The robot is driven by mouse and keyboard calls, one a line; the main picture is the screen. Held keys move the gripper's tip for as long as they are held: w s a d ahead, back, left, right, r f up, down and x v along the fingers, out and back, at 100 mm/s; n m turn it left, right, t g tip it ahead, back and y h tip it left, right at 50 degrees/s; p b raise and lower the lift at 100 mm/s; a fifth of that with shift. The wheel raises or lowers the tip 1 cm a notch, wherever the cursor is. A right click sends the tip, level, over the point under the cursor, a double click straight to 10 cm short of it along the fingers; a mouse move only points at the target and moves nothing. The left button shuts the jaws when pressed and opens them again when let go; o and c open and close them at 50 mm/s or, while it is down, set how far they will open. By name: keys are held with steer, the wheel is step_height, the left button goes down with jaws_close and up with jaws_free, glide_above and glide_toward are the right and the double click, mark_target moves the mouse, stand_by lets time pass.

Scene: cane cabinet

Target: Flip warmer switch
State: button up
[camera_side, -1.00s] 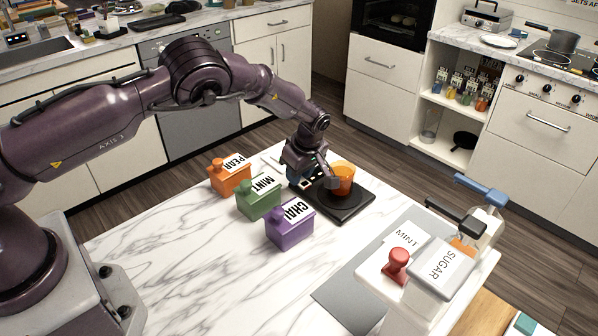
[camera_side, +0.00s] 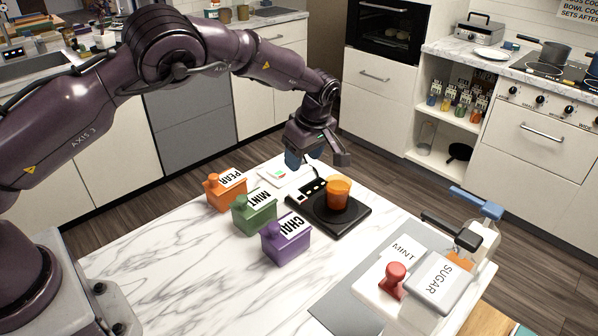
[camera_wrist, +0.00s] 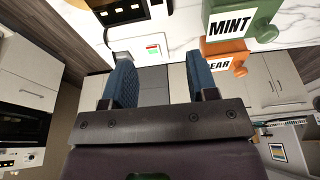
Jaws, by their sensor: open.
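The black warmer (camera_side: 344,216) lies on the marble counter with an orange cup (camera_side: 339,193) upright on its plate. Its control strip (camera_side: 311,190) with several light marks is on its left end; the strip also shows at the top of the wrist view (camera_wrist: 122,12). A white plate with a small switch in red and green (camera_side: 280,174) lies behind the warmer; it shows in the wrist view beyond my fingertips (camera_wrist: 153,47). My gripper (camera_side: 303,161) is open and empty, raised above the counter near the white plate and the control strip.
Orange PEAR (camera_side: 226,194), green MINT (camera_side: 254,214) and purple CHAI (camera_side: 285,244) canisters stand in a row left of the warmer. A dispenser with a SUGAR box (camera_side: 440,285) and a red knob (camera_side: 395,279) stands at right. The front-left counter is clear.

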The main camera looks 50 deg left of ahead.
steer(key=shift+v, duration=1.2)
steer(key=s+r+m+t+h, duration=0.1)
steer(key=s+r+m+t, duration=0.1)
steer(key=s+r+m, duration=0.4)
steer(key=s+a+r+m+t+h, duration=0.1)
steer(key=s+r+m, duration=0.5)
steer(key=s, duration=1)
steer(key=s+r+m+t+h, duration=0.1)
steer(key=s+r+m+t, duration=0.1)
steer(key=s+r+m, duration=0.4)
steer(key=shift+s+a+r+t, duration=0.25)
steer(key=shift+s+r, duration=0.8)
steer(key=shift+s, duration=1.65)
